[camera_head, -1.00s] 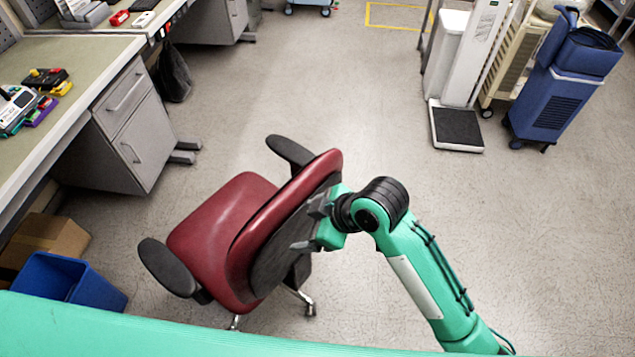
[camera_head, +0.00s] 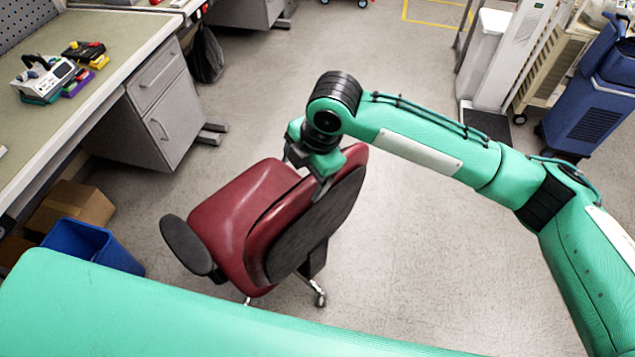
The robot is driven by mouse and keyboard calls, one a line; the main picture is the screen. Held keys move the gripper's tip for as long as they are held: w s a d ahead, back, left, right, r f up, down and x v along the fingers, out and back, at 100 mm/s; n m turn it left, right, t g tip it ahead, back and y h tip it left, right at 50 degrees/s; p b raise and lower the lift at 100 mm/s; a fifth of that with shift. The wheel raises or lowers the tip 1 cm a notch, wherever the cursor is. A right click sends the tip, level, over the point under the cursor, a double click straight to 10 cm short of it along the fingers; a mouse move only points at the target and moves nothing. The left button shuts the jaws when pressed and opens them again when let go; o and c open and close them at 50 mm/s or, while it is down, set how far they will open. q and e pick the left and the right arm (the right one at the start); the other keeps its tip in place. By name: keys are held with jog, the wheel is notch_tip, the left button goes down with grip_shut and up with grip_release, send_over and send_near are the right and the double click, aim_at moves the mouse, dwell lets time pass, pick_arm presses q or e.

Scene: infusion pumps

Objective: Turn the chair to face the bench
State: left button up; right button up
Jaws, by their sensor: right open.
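The red chair (camera_head: 235,212) stands on the floor in front of the bench (camera_head: 115,62). Its dark-backed backrest (camera_head: 318,232) is on the right and its seat points to the upper left, towards the bench side. The near black armrest (camera_head: 187,244) shows; the far one is hidden behind my arm. My right gripper (camera_head: 306,176) is open at the top of the backrest, with its fingers pointing down around the upper edge. I cannot tell whether they touch it. My left gripper is out of view.
A blue bin (camera_head: 92,247) and a cardboard box (camera_head: 72,206) stand on the floor left of the chair. Grey drawers (camera_head: 158,105) hang under the bench. A floor scale (camera_head: 487,126) and a blue cart (camera_head: 590,105) stand at the upper right. The floor between is clear.

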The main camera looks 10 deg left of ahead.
jog(key=w+d, duration=0.1)
jog(key=w+r+n+h, duration=0.1)
jog(key=w, duration=0.1)
jog(key=w+d+r+h, duration=0.1)
jog(key=shift+w+d+r+n, duration=0.25)
jog(key=shift+d+n, duration=0.05)
jog(key=shift+d, duration=0.05)
notch_tip(320, 180, down, 14)
jog(key=a+p, duration=0.1)
jog(key=p, duration=0.2)
jog(key=shift+w+r+p, duration=0.15)
jog(key=shift+w+p, duration=0.15)
jog(key=shift+w, duration=0.1)
